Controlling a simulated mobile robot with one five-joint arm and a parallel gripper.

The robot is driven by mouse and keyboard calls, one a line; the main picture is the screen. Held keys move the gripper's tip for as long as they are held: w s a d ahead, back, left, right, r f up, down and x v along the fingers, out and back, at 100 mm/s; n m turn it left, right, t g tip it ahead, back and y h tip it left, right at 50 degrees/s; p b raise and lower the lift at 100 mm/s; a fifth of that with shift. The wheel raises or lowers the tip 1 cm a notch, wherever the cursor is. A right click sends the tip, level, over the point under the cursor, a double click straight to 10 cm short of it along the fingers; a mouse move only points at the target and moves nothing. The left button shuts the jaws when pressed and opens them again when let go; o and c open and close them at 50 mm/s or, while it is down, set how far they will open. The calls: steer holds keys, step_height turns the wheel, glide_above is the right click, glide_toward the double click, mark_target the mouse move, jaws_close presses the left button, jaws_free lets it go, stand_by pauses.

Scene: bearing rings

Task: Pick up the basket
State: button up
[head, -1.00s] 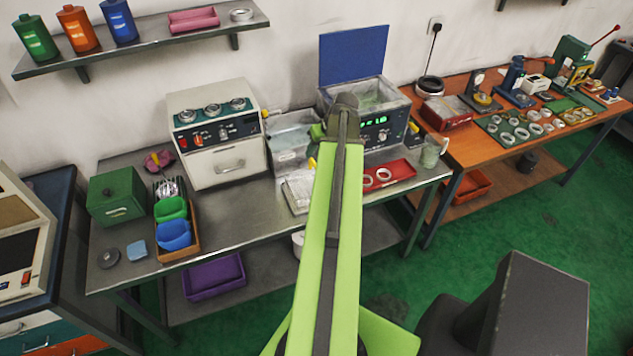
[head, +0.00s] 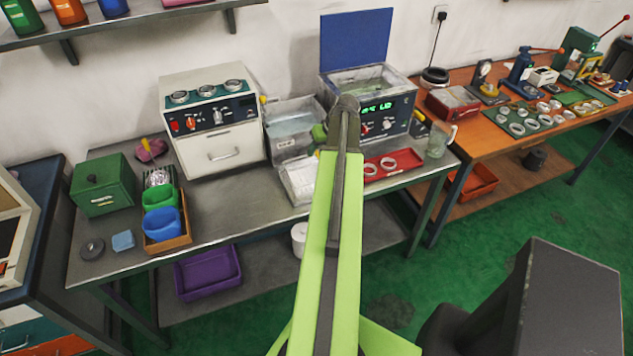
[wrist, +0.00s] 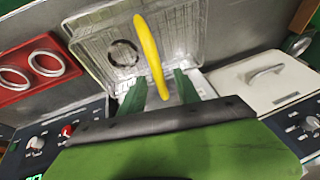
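The basket (wrist: 105,40) is a clear or pale wire-mesh box with an upright yellow handle (wrist: 150,50). In the head view the basket (head: 298,181) sits on the steel bench, partly hidden behind my arm. A dark ring (wrist: 123,53) shows inside it in the wrist view. My gripper (wrist: 160,90) has two green fingers standing apart above the basket. The handle's near end appears between them, with gaps on both sides; contact cannot be made out.
A red tray (head: 372,178) with rings lies right of the basket. Behind stand a water-filled bath (head: 290,148), a machine with a lit green display (head: 388,118) and a white oven (head: 222,153). A glass beaker (head: 437,146) stands at the bench's right end. Bench space left of the basket is clear.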

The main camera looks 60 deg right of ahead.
steer(key=b, duration=0.5)
glide_above(315, 174)
step_height(315, 174, down, 5)
steer(key=shift+f, duration=0.1)
steer(key=shift+r, duration=0.25)
jaws_close()
stand_by(0.7)
